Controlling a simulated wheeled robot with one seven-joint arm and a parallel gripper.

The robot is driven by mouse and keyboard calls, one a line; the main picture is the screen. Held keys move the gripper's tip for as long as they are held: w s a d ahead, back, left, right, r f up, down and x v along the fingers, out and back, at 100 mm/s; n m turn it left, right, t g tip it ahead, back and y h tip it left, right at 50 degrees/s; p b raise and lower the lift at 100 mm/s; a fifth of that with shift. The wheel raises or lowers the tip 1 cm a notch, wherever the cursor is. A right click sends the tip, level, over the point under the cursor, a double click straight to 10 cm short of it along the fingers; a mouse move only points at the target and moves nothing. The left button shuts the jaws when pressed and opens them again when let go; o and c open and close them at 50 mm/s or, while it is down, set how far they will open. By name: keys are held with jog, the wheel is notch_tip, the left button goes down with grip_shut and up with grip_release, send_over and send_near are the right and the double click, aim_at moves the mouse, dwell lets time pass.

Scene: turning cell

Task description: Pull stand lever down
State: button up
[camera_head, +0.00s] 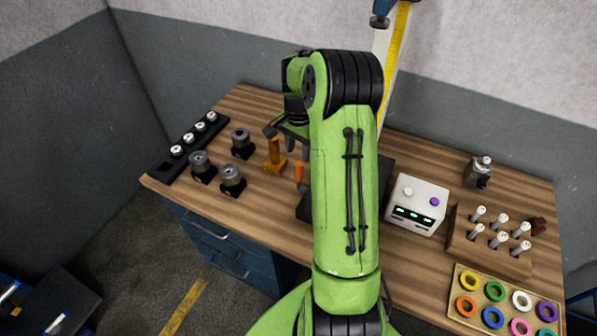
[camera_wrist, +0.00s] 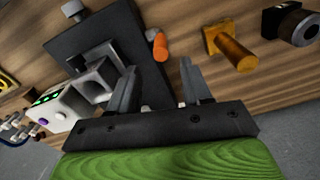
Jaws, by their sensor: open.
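The stand has a dark base plate (camera_wrist: 78,38), partly hidden behind my arm in the head view. Its column with a yellow scale (camera_head: 394,45) rises at the back. An orange grip (camera_head: 299,173), which looks like the end of the stand lever, shows beside the base. In the wrist view the orange grip (camera_wrist: 160,46) lies just beyond the gap between my fingers, at the plate's edge. My gripper (camera_wrist: 158,68) is open with nothing between its fingers. In the head view my gripper (camera_head: 284,139) is above the bench, close to the grip. The lever's arm is mostly hidden.
An amber block with a post (camera_head: 274,156) stands close left of the grip. Several dark round holders (camera_head: 231,178) and a black rack (camera_head: 165,172) are farther left. A white box with green displays (camera_head: 417,205), a peg block (camera_head: 460,232) and a ring tray (camera_head: 462,306) are right.

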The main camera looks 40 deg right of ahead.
aim_at(299, 172)
notch_tip(299, 172, down, 11)
jog(key=shift+r, duration=0.15)
grip_shut()
